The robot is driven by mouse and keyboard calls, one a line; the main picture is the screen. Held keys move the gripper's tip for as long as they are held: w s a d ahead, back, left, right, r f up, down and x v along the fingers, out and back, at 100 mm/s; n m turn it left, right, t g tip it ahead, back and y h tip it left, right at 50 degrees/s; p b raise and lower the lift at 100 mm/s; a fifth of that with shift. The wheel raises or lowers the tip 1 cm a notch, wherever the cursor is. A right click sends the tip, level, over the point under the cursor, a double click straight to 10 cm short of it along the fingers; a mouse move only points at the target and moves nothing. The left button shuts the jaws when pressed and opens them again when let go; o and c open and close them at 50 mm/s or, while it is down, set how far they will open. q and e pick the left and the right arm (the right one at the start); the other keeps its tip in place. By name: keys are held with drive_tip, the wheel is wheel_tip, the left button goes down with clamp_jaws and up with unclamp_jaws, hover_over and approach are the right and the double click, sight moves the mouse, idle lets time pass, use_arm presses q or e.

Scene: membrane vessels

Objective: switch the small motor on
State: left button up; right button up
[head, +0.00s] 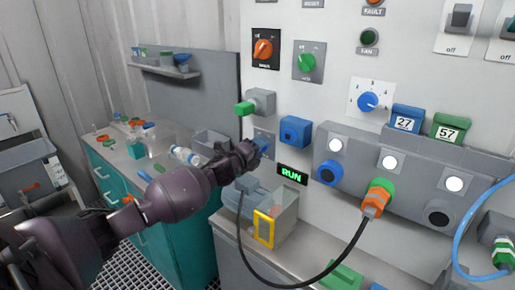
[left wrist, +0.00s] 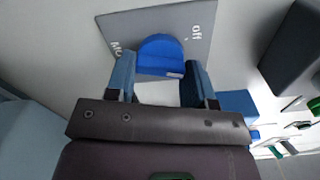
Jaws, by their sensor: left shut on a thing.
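In the left wrist view a blue rotary knob (left wrist: 160,52) sits on a grey plate (left wrist: 206,28) marked "off" on one side and "ON" on the other. My left gripper (left wrist: 158,82) has its two blue fingers on either side of the knob, shut on it. In the head view my left gripper (head: 256,150) reaches the wall panel and hides most of the knob. The plate (head: 266,135) shows just above it. A "RUN" sign (head: 292,174) glows green to the right. I cannot tell which machine is the small motor. My right gripper is not in view.
A green-capped grey connector (head: 258,104) juts out above my left gripper, and a blue socket box (head: 295,131) is to its right. A black cable with an orange plug (head: 376,200) hangs in front of the panel. A yellow-framed box (head: 264,228) stands below.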

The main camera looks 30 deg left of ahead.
use_arm(q)
drive_tip(key=shift+f+m, duration=0.1)
drive_tip(key=shift+m, duration=1.2)
drive_tip(key=o, duration=0.9)
drive_tip(key=s, duration=0.7)
drive_tip(key=s+a, duration=0.1)
drive_tip(key=s, duration=0.2)
drive_tip(key=shift+s+p, duration=0.3)
drive_tip(key=shift+s, duration=0.1)
drive_tip(key=shift+d, duration=0.1)
drive_tip(key=s+d+f+n+g, duration=0.2)
drive_tip(key=s+d+f+n, duration=0.3)
drive_tip(key=s+f+n, duration=0.3)
drive_tip(key=s+d+f+n+g+y, duration=0.1)
drive_tip(key=s+d+f+n+g, duration=0.1)
drive_tip(key=s+d+f+n, duration=0.4)
drive_tip(key=s+d+f+n+g, duration=0.2)
drive_tip(key=s+d+f+n, duration=0.3)
drive_tip(key=s+f+n, duration=0.5)
drive_tip(key=shift+s+d+f+g+y, duration=0.15)
drive_tip(key=shift+s+f, duration=0.25)
drive_tip(key=shift+s, duration=0.3)
drive_tip(key=shift+s+d+f+g+y, duration=0.1)
drive_tip(key=shift+s+f, duration=0.25)
drive_tip(key=shift+s, duration=0.35)
drive_tip(key=shift+s+d+f+g+y, duration=0.15)
drive_tip(key=shift+s+f, duration=0.25)
drive_tip(key=shift+s, duration=0.3)
